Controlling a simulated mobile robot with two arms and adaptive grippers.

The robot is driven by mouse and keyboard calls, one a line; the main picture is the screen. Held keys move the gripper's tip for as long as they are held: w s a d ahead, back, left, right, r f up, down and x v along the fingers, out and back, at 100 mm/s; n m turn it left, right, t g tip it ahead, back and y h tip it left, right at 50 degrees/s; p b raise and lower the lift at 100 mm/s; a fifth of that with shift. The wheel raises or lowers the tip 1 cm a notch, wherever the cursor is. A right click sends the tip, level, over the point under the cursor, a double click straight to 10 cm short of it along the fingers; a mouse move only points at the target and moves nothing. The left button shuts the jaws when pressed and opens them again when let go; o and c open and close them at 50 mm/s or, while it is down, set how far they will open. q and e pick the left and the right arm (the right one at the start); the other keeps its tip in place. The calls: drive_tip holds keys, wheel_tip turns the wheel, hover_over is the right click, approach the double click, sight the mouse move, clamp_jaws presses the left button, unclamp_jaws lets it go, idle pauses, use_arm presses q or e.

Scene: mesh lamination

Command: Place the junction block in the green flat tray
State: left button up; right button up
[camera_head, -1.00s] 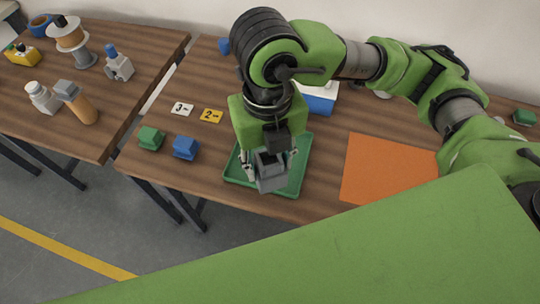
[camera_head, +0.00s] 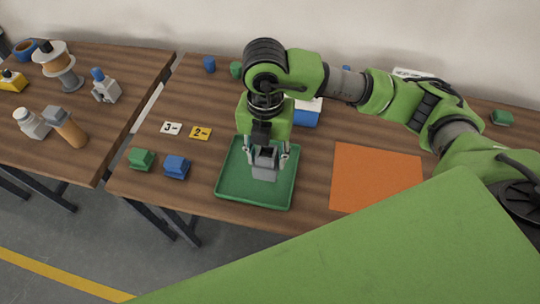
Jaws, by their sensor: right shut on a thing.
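The green flat tray (camera_head: 230,190) lies on the right-hand wooden table. My right gripper (camera_head: 266,160) is over the tray, pointing down, shut on the grey junction block (camera_head: 264,173). The block is within the tray's outline. I cannot tell whether it touches the tray floor. The gripper fingers and palm hide its upper part. My left gripper is not in view.
An orange sheet (camera_head: 376,180) lies to the right. A blue and white box (camera_head: 307,112) stands behind. The left table (camera_head: 95,135) holds several items.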

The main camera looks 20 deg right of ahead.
sight(270, 154)
drive_tip(key=f, duration=0.1)
drive_tip(key=w+d+f, duration=0.1)
drive_tip(key=w+f+p, duration=0.1)
drive_tip(key=shift+w+d+f, duration=0.2)
drive_tip(key=shift+d+f, duration=0.05)
drive_tip(key=shift+d, duration=0.1)
drive_tip(key=f+p, duration=0.2)
drive_tip(key=f, duration=0.1)
drive_tip(key=shift+w+d, duration=0.2)
drive_tip(key=shift+f, duration=0.4)
drive_tip(key=shift+a+f+b, duration=0.1)
drive_tip(key=shift+f+b, duration=0.1)
drive_tip(key=shift+b, duration=0.15)
drive_tip(key=o, duration=1.3)
drive_tip(key=shift+r, duration=0.1)
